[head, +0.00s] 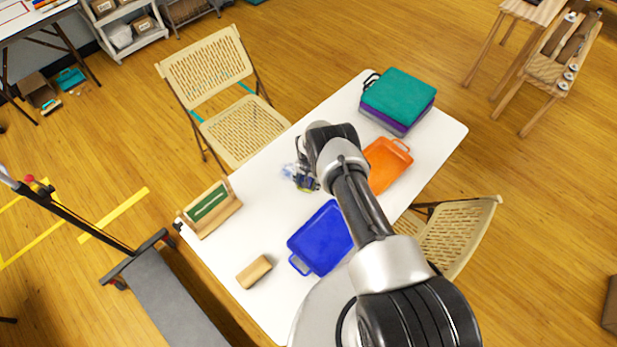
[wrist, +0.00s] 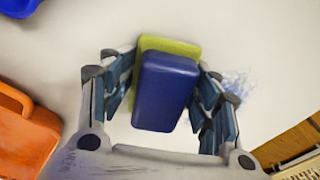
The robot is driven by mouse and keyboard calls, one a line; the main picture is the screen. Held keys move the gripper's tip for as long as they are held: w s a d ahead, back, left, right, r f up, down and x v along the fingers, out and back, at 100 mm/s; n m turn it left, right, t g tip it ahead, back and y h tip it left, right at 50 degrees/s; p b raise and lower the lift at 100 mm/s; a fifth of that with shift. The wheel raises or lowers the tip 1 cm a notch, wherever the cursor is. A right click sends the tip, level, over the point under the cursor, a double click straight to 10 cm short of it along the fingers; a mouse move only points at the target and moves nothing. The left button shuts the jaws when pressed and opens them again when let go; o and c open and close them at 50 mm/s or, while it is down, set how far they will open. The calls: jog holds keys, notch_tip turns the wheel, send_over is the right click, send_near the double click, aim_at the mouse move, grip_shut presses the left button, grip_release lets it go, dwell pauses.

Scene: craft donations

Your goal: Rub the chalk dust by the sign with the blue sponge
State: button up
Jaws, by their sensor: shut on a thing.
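My gripper (wrist: 163,90) is shut on the blue sponge (wrist: 165,92), a dark blue block with a yellow-green layer, held between both fingers. In the head view my gripper (head: 301,174) is over the middle of the white table, with the sponge (head: 307,184) small and partly hidden below it. I cannot tell whether the sponge touches the table. A pale blue chalk dust patch (wrist: 240,86) lies just right of the fingers in the wrist view, and the dust (head: 287,171) shows left of my gripper in the head view. A wood-framed green sign (head: 209,208) stands at the table's left edge.
The white table (head: 263,212) also holds a blue tray (head: 320,238), an orange tray (head: 385,165), stacked teal and purple cases (head: 398,98) and a tan block (head: 254,271). Chairs stand at the far (head: 208,75) and right (head: 458,235) sides. Table between sign and gripper is clear.

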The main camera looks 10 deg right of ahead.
aim_at(293, 182)
jog(key=shift+g, duration=0.5)
jog(key=s+f+b, duration=0.1)
jog(key=s+a+f+b, duration=0.1)
jog(key=s, duration=0.1)
jog(key=shift+s+a+f, duration=0.1)
jog(key=shift+a+f, duration=0.1)
jog(key=shift+f, duration=0.1)
jog(key=shift+c, duration=0.2)
jog(key=shift+w+a+r+b, duration=0.1)
jog(key=shift+w+a+b, duration=0.25)
jog(key=shift+b, duration=0.35)
jog(key=shift+o, duration=1.4)
jog(key=shift+w+a+b, duration=0.25)
jog(key=shift+w+b, duration=0.2)
jog(key=shift+b, duration=0.25)
jog(key=o, duration=0.4)
jog(key=shift+w+a+b, duration=0.35)
jog(key=shift+o, duration=1.2)
jog(key=w+b, duration=0.1)
jog(key=b, duration=0.1)
jog(key=w+a+b, duration=0.1)
jog(key=b, duration=0.1)
jog(key=shift+w+a, duration=0.1)
jog(key=shift+a, duration=0.2)
jog(key=shift+w+a+r+b, duration=0.25)
jog(key=shift+w+b, duration=0.25)
jog(key=shift+b, duration=0.35)
